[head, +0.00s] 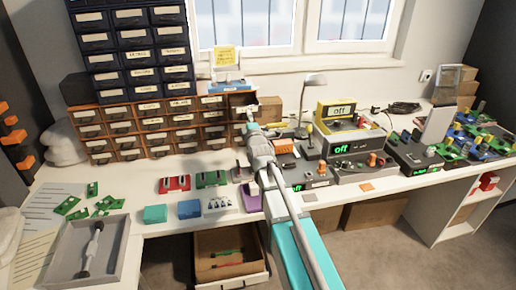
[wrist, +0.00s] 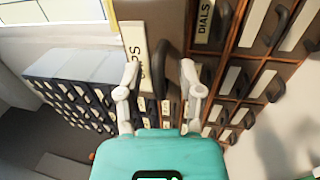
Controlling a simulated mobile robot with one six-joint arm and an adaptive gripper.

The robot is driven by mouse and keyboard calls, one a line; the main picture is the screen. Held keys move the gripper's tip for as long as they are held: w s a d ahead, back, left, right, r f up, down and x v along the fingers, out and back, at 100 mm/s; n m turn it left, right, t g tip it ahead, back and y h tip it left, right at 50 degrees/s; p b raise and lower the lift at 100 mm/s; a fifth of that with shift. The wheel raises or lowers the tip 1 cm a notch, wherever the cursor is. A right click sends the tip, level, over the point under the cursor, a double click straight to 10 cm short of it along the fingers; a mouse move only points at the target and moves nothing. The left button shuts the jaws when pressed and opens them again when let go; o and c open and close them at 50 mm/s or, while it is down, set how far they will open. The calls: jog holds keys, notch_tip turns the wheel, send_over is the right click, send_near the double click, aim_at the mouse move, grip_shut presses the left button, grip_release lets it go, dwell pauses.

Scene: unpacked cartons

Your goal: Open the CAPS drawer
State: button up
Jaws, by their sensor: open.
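The CAPS drawer (wrist: 195,73) has a brown front with a white label (wrist: 134,50), of which only the last letters show clearly. Its dark curved handle (wrist: 162,62) stands between the two fingers of my gripper (wrist: 160,78) in the wrist view. My gripper is open, one finger on each side of the handle; I cannot tell whether either finger touches it. In the head view my gripper (head: 249,110) reaches the top right end of the brown drawer cabinet (head: 150,125) and partly hides the drawer front there. I cannot tell whether the drawer stands out at all.
The DIALS drawer (wrist: 205,22) is beside it in the wrist view. A dark blue drawer cabinet (head: 135,45) stands on the brown one. A lamp (head: 306,95) and lit devices (head: 342,150) stand to the right. Small red and green parts (head: 210,179) lie in front on the bench.

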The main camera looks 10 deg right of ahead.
jog(key=w, duration=1.2)
jog(key=shift+w, duration=0.15)
jog(key=s+f+m+g+p, duration=0.1)
jog(key=s+f+g, duration=0.1)
jog(key=s, duration=0.4)
jog(key=s+f+m+g+p, duration=0.1)
jog(key=s+f+m+g, duration=0.1)
jog(key=s, duration=0.4)
jog(key=s+f+m+g+p, duration=0.1)
jog(key=s+f+m+g, duration=0.1)
jog(key=s, duration=0.4)
jog(key=shift+s+f, duration=0.25)
jog(key=s+f+m+g+p, duration=0.1)
jog(key=s+m+g+p, duration=1)
jog(key=s, duration=1.2)
jog(key=shift+m+g, duration=0.4)
jog(key=shift+g, duration=0.5)
jog(key=shift+f, duration=0.1)
